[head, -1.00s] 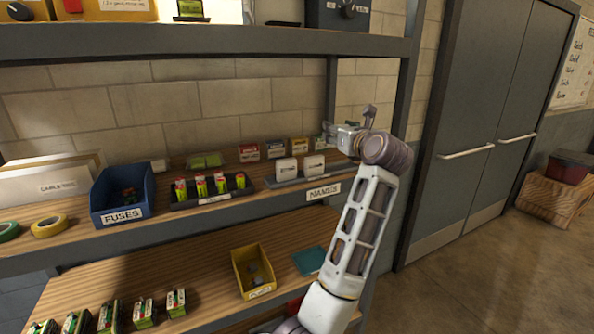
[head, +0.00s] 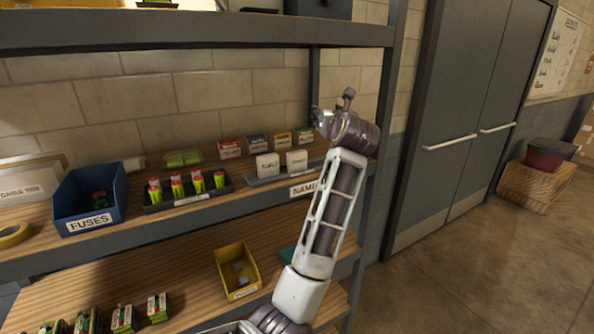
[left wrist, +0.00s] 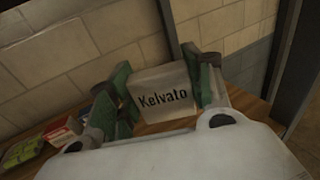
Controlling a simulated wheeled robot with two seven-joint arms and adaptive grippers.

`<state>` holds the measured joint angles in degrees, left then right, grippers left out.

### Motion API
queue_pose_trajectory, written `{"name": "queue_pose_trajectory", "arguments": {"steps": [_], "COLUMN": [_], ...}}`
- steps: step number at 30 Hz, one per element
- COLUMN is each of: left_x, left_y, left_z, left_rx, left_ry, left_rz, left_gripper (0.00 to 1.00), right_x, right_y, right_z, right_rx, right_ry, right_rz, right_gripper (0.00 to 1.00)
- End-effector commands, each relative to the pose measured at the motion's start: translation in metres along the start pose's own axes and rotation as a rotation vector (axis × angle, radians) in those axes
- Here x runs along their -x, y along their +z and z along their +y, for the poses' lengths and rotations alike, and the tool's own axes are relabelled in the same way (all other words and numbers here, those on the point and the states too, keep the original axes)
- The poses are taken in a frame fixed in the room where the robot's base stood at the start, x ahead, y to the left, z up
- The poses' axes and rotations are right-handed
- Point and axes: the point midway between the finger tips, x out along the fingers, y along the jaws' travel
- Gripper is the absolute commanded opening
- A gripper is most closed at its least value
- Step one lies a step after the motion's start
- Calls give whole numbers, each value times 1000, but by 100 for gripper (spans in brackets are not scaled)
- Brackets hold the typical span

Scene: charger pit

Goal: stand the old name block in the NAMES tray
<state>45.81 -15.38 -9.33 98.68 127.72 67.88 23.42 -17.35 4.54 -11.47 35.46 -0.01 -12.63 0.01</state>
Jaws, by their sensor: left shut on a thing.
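The old name block (left wrist: 163,96) is a pale block lettered "Kelvato". In the left wrist view it sits between the green-padded fingers of my left gripper (left wrist: 160,84), which is shut on it. In the head view my left gripper (head: 322,122) is above the middle shelf, at the right and a little above the NAMES tray; the held block is hardly visible there. The NAMES tray (head: 254,182) is a low grey tray whose label is partly covered by my arm. Two white name blocks, left (head: 267,165) and right (head: 297,160), stand in it. My right gripper is out of view.
Small boxes (head: 257,144) stand in a row behind the tray. To its left are a dark tray of batteries (head: 220,192) and the blue FUSES bin (head: 62,200). A shelf upright (head: 390,110) stands right of my gripper. The upper shelf (head: 200,32) runs overhead.

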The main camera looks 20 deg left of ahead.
Motion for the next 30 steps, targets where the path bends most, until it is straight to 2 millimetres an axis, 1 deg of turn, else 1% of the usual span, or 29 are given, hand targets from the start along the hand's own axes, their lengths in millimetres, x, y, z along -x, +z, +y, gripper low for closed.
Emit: {"name": "queue_pose_trajectory", "arguments": {"steps": [6, 10, 14, 24, 30], "left_x": [0, -1, -2, -3, -3], "left_y": [-1, -5, -16, -54, -62], "left_z": [0, 0, 1, 1, 0], "left_rx": [0, -1, -4, -3, 0], "left_ry": [1, 2, 3, 2, 2], "left_rz": [0, 1, 1, 1, 0], "left_gripper": [27, 27, 27, 27, 27], "right_x": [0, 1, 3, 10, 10], "right_y": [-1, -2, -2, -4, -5], "right_z": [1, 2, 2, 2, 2], "right_rx": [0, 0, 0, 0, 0], "right_ry": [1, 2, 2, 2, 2], "right_rz": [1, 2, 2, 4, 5], "right_gripper": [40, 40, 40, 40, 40]}}
